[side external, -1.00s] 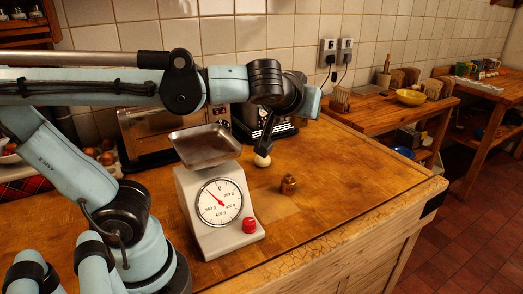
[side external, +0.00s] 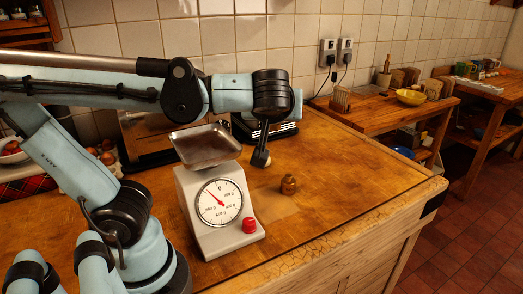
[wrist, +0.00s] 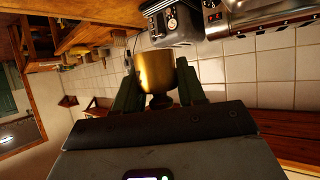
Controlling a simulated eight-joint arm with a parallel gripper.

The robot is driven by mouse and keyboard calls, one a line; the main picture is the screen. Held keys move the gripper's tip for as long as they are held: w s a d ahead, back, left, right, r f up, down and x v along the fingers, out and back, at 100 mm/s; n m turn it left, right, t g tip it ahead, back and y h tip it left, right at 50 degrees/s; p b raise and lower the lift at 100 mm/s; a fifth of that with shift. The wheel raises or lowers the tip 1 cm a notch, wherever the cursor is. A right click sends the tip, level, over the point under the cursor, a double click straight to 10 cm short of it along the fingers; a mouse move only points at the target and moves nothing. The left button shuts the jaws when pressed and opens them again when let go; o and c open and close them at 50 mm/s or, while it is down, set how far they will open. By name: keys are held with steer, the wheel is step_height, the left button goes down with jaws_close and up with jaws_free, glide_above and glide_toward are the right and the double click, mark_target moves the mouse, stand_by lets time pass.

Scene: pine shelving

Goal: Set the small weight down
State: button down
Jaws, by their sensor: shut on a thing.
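My gripper (side external: 261,157) points down over the wooden counter, behind and to the right of the kitchen scale. In the wrist view, my gripper (wrist: 160,88) has its two dark fingers shut on a brass weight (wrist: 156,68), with its narrow knobbed end towards the palm. In the side view the held weight is mostly hidden by the fingers, and I cannot tell whether it touches the counter.
The white scale (side external: 216,222) has an empty metal pan (side external: 205,146) and a red knob (side external: 249,225). A toaster (wrist: 170,22) and a metal appliance (wrist: 255,15) stand by the tiled wall. The right part of the counter (side external: 360,170) is clear.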

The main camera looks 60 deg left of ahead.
steer(key=s+a+r+n+g+y, duration=0.1)
steer(key=s+r+n+g+y, duration=0.1)
steer(key=s+n+g, duration=0.4)
steer(key=shift+s+a+n+g, duration=0.3)
steer(key=shift+s+a, duration=0.1)
steer(key=shift+s, duration=0.8)
steer(key=shift+r, duration=0.1)
steer(key=s+x, duration=0.1)
steer(key=x, duration=0.8)
steer(key=s+x, duration=0.1)
steer(key=x, duration=0.3)
steer(key=shift+s+f, duration=0.35)
steer(key=shift+f, duration=1.8)
steer(key=c, duration=0.7)
jaws_free()
steer(key=shift+o, duration=0.2)
steer(key=shift+f, duration=0.1)
steer(key=shift+f, duration=0.15)
steer(key=v, duration=1.2)
steer(key=shift+s, duration=0.15)
